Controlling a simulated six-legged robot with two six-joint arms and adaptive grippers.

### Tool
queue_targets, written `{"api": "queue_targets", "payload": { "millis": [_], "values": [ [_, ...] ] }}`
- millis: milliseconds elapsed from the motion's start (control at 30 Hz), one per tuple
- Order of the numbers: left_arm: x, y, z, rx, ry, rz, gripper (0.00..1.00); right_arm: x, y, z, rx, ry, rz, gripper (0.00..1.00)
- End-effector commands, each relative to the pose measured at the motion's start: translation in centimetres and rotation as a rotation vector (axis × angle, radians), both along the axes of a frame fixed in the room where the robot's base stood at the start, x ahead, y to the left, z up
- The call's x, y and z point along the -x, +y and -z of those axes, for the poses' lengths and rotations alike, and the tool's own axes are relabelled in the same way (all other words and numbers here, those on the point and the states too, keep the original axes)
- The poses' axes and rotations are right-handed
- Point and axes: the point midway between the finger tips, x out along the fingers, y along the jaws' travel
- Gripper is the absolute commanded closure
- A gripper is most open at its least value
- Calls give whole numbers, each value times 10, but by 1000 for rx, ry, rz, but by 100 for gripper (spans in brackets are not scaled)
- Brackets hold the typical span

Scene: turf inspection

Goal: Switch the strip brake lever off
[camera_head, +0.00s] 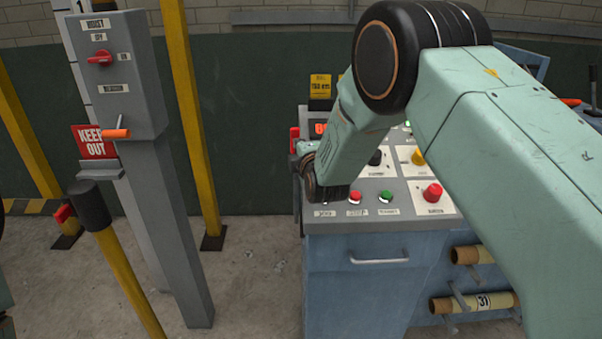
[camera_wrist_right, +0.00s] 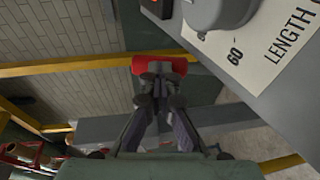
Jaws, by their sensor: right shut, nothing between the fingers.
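A red grip, which looks like the strip brake lever's handle (camera_head: 294,138), shows at the left edge of the blue console. Its shaft and any label are hidden by my right arm. In the right wrist view the red grip (camera_wrist_right: 160,65) lies just beyond my fingertips. My right gripper (camera_wrist_right: 160,102) is shut and empty, pointing at the grip; I cannot tell whether it touches it. In the head view the right wrist hangs over the console's left edge, and the fingers are mostly hidden. My left gripper is not in view.
The console top (camera_head: 388,193) carries a red button (camera_head: 432,192), a green button (camera_head: 386,196) and several knobs. A grey hoist post (camera_head: 125,75) with a red switch and orange-tipped lever (camera_head: 116,134) stands left. Yellow posts (camera_head: 190,110) flank it. Floor between post and console is clear.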

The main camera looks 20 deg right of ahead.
Motion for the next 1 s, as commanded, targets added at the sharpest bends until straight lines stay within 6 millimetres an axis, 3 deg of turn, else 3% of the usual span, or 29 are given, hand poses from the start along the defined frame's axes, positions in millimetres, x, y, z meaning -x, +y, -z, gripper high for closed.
{"api": "queue_targets", "payload": {
  "millis": [1000],
  "values": [
    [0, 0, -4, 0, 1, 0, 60, 4, 0, -13, 0, -18, 1, 100]
  ]
}}
